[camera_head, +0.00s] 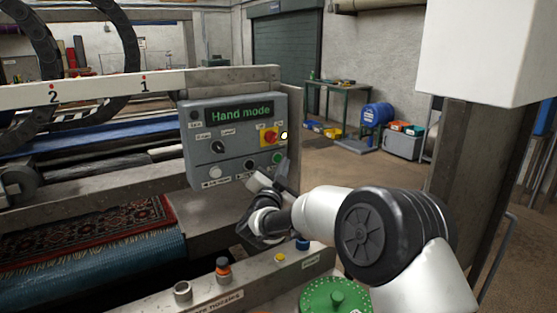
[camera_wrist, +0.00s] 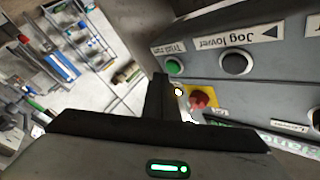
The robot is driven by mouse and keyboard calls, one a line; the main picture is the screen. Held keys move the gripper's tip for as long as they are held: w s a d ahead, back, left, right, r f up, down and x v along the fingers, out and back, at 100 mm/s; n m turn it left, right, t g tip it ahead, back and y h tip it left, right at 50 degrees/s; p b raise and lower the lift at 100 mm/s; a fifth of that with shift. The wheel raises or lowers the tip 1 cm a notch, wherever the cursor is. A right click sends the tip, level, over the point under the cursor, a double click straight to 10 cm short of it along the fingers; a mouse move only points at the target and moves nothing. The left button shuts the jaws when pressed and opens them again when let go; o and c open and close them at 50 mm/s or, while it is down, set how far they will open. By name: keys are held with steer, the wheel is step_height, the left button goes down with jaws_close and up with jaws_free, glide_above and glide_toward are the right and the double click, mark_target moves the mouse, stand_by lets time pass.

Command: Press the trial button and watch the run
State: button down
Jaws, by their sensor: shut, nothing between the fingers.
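The grey control box (camera_head: 200,150) faces me, and its green display reads "Hand mode" (camera_head: 240,112). The green trial button (camera_head: 278,156) is at its lower right. In the wrist view the box is upside down, and the green button (camera_wrist: 174,66) sits beside a label reading "Trial run". My gripper (camera_head: 283,164) is shut and empty, with its fingertips close to the green button. In the wrist view the dark fingertips (camera_wrist: 160,80) appear just beside the button. I cannot tell whether they touch it.
A red knob on a yellow plate (camera_head: 269,137) and a dark "Jog lower" button (camera_wrist: 236,64) are close by. A patterned rug (camera_head: 90,235) lies on the machine at left. A ledge with nozzles (camera_head: 182,290) and a green cap (camera_head: 335,297) is in front.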

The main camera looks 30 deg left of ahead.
steer(key=shift+a, duration=0.15)
stand_by(0.7)
steer(key=shift+w+a, duration=0.15)
steer(key=shift+a, duration=0.1)
